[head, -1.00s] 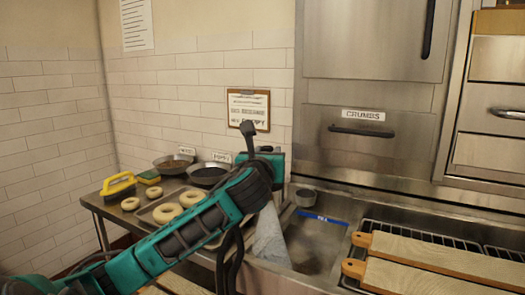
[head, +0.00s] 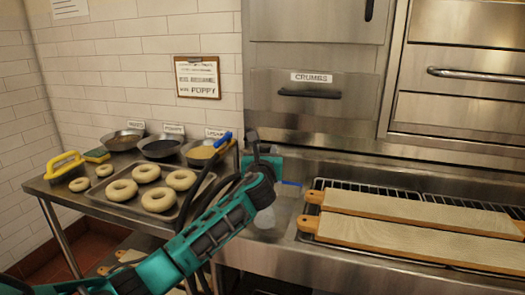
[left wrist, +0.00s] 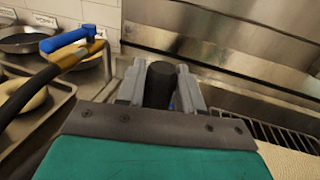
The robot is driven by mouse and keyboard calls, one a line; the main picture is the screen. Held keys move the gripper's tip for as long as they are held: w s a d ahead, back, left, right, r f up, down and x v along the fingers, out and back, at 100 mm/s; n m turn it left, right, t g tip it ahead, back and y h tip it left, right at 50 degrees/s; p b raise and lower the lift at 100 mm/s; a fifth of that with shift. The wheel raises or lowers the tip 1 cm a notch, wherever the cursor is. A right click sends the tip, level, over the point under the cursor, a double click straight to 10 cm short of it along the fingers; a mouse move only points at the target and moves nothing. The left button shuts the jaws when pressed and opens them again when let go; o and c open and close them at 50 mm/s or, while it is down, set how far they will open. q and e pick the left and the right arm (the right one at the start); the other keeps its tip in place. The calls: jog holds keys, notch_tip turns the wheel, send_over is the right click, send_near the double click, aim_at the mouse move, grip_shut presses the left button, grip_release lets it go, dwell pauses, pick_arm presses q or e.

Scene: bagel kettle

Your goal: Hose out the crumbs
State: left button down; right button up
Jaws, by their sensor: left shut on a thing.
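My left gripper (head: 262,150) is raised over the left end of a steel trough (head: 286,204). In the left wrist view its fingers are shut on a black hose nozzle (left wrist: 159,84). A pale, see-through water spray (head: 265,217) shows below the gripper. A black hose (left wrist: 28,92) runs at the left of the wrist view, near a blue-handled brass tap (left wrist: 72,38). The tap's blue handle (head: 223,138) also shows in the head view. The drawer labelled CRUMBS (head: 300,108) is shut. I cannot make out any crumbs. My right gripper is not in view.
Wooden boards (head: 400,238) lie over a wire rack at the right. A blue strip (head: 290,183) shows in the trough.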

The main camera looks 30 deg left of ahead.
pick_arm(q)
jog(key=shift+s+a+v, duration=0.45)
jog(key=shift+a+v, duration=0.5)
jog(key=shift+v, duration=3.5)
jog(key=shift+w+d+x, duration=0.15)
jog(key=shift+d+x, duration=0.15)
jog(key=shift+x, duration=1.25)
jog(key=shift+w+d+x, duration=0.15)
jog(key=shift+d+x, duration=0.2)
jog(key=shift+x, duration=1.2)
jog(key=shift+w+d+x, duration=0.15)
jog(key=shift+d+x, duration=0.15)
jog(key=shift+x, duration=1.25)
jog(key=shift+r, duration=0.1)
